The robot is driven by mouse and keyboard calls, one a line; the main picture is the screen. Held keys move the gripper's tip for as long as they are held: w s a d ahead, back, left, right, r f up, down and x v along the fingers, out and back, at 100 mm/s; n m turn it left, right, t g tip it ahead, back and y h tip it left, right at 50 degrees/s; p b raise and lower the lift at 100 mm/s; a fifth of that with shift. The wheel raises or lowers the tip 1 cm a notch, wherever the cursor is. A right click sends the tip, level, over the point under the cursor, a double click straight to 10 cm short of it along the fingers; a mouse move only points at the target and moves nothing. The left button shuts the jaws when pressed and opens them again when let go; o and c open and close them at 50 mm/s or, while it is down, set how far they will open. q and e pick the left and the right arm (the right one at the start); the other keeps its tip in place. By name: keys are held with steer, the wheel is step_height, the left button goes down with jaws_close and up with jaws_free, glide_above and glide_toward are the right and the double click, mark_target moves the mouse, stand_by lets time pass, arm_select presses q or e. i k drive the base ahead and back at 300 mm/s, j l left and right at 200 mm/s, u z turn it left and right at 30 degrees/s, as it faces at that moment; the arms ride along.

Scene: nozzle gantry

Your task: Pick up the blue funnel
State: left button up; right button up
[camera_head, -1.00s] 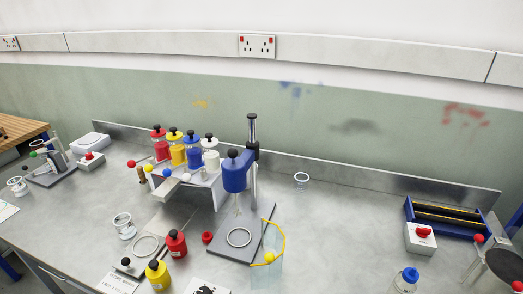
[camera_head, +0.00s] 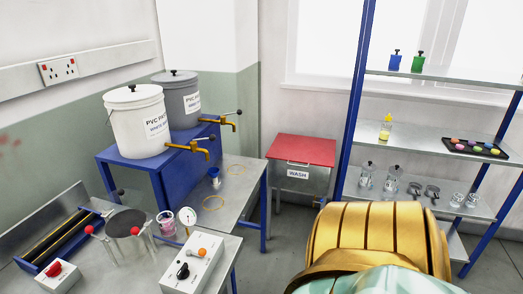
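No clear funnel shape can be made out. A small blue vessel (camera_head: 214,178) stands on the bench below the brass taps, and it is too small to tell whether it is a funnel. A blue bottle-like item with a dark top (camera_head: 395,60) stands on the top shelf at the right. Neither of my grippers is in view. A large gold ribbed part of my own body fills the lower right and hides what lies behind it.
White (camera_head: 136,125) and grey (camera_head: 183,98) PVC buckets stand on a blue stand (camera_head: 130,172). A red-lidded wash bin (camera_head: 301,150) stands on the floor. A control box (camera_head: 193,265), glass vessel (camera_head: 127,240) and pink jar (camera_head: 167,224) crowd the bench. Shelving (camera_head: 440,78) stands at right.

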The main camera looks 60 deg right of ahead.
mark_target(214, 172)
steer(key=z, duration=1.7)
steer(key=j+u, duration=0.2)
steer(key=u, duration=1.3)
steer(key=k+j+z, duration=0.1)
steer(key=z, duration=0.3)
steer(key=k+j+z, duration=0.1)
steer(key=z, duration=0.25)
steer(key=k+z, duration=0.2)
steer(key=z, duration=0.2)
steer(key=k+z, duration=0.15)
steer(key=z, duration=0.2)
steer(key=i+l, duration=0.25)
